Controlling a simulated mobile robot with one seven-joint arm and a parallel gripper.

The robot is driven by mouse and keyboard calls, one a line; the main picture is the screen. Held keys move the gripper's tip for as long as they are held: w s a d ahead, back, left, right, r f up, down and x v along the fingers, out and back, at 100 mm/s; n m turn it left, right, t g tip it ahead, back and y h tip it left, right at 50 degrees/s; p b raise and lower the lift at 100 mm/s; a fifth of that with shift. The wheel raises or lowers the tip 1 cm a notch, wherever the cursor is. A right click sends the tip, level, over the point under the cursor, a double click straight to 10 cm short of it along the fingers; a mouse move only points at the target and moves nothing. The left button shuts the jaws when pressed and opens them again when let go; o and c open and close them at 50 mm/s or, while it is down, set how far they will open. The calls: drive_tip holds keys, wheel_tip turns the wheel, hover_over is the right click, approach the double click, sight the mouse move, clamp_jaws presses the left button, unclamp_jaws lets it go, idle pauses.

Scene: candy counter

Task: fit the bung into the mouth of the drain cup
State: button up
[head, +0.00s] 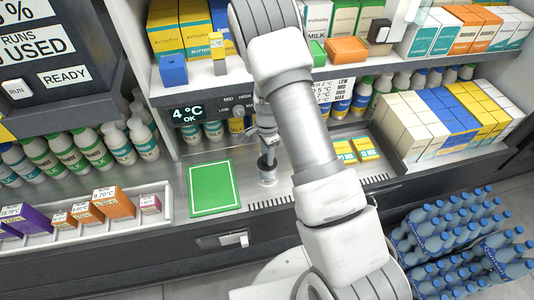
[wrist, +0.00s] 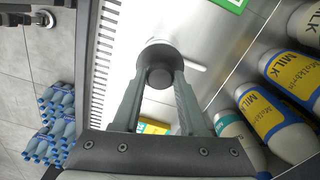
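My gripper (head: 267,150) points down at the shelf below the fridge display. In the wrist view its two fingers (wrist: 160,88) close on the dark bung (wrist: 159,60), whose round grey end shows between the fingertips. In the head view the dark bung (head: 266,163) is right at the top of the small pale drain cup (head: 267,180), which stands upright on the metal surface. In the wrist view only a pale rim of the cup (wrist: 152,43) shows past the bung. I cannot tell how deep the bung sits in the mouth.
A green board (head: 213,188) lies left of the cup. Small yellow boxes (head: 363,148) lie to the right, partly behind my arm. Bottles (head: 213,131) stand behind. A slotted grille (head: 270,201) runs along the front edge. Blue bottles (head: 450,235) stand on the floor at right.

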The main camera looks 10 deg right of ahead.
drive_tip(key=o, duration=0.5)
wheel_tip(320, 180, up, 18)
drive_tip(key=p, duration=0.4)
drive_tip(key=shift+f, duration=0.25)
idle(0.5)
drive_tip(key=s+a+r+n+t+y+p, duration=0.1)
drive_tip(key=s+r+n+p, duration=0.3)
drive_tip(key=r, duration=0.8)
drive_tip(key=s+r+n+t+p, duration=0.1)
drive_tip(key=s+r+n, duration=0.3)
drive_tip(key=r, duration=0.7)
drive_tip(key=s+r+n+t+p, duration=0.1)
drive_tip(key=s+r+n, duration=0.1)
drive_tip(key=s+r, duration=0.2)
drive_tip(key=s+r+n+t+p, duration=0.1)
drive_tip(key=s+r+n+p, duration=0.1)
drive_tip(key=s+r, duration=0.2)
drive_tip(key=s+d+r+n+t+h+p, duration=0.1)
drive_tip(key=s+r+n+p, duration=0.1)
drive_tip(key=s, duration=0.7)
drive_tip(key=shift+s+r+n+t, duration=0.15)
drive_tip(key=shift+r+n, duration=0.1)
drive_tip(key=shift+r, duration=0.4)
drive_tip(key=shift+s+r+n+t, duration=0.15)
drive_tip(key=shift+r+n, duration=0.1)
drive_tip(key=shift+r, duration=0.35)
